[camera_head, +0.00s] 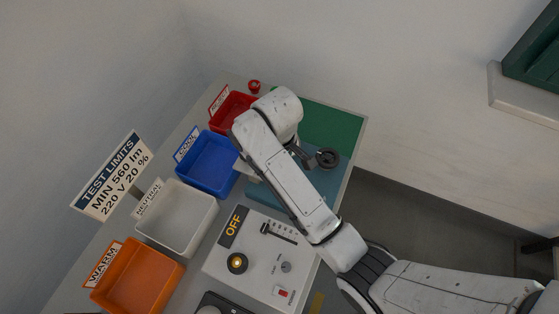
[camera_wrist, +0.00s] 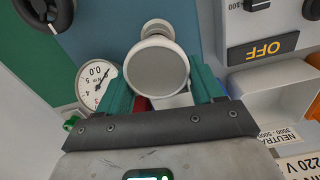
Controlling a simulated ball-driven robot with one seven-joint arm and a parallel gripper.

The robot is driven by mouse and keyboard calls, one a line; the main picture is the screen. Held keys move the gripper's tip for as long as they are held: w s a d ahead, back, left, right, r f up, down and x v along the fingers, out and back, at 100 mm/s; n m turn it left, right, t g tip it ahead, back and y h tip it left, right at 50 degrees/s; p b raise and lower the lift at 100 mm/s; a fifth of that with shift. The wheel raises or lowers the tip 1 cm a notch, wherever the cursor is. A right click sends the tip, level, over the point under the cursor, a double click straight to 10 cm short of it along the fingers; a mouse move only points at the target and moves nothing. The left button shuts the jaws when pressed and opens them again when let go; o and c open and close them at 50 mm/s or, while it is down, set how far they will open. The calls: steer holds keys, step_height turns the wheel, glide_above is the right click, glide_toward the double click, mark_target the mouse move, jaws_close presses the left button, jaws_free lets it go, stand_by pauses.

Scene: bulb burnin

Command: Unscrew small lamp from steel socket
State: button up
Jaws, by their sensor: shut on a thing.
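In the wrist view, a small lamp (camera_wrist: 158,66) shows as a pale round body with a grey face toward the camera. A smaller pale round part shows just beyond it. My gripper (camera_wrist: 162,88) has its green fingers on either side of the lamp and is shut on it. The steel socket cannot be made out, and I cannot tell whether the lamp is still seated in it. In the head view my arm covers the gripper and the lamp, over the blue block (camera_head: 321,184).
A dial gauge (camera_wrist: 98,82) and a black handwheel (camera_head: 327,157) stand close by. Red (camera_head: 216,122), blue (camera_head: 233,173), white (camera_head: 210,207) and orange (camera_head: 176,272) bins line the left. The control panel (camera_head: 256,283) reads OFF. A sign (camera_head: 113,177) stands at left.

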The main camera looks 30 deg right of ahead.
steer(key=n, duration=0.4)
steer(key=a+n, duration=0.1)
steer(key=n, duration=0.1)
steer(key=shift+s+a+f+n, duration=0.1)
steer(key=shift+s+f+n, duration=0.05)
steer(key=shift+s+n, duration=0.2)
steer(key=o, duration=0.6)
steer(key=shift+n, duration=0.35)
steer(key=shift+c, duration=0.2)
steer(key=o, duration=0.5)
steer(key=shift+a, duration=0.1)
steer(key=shift+o, duration=0.2)
steer(key=shift+w, duration=0.1)
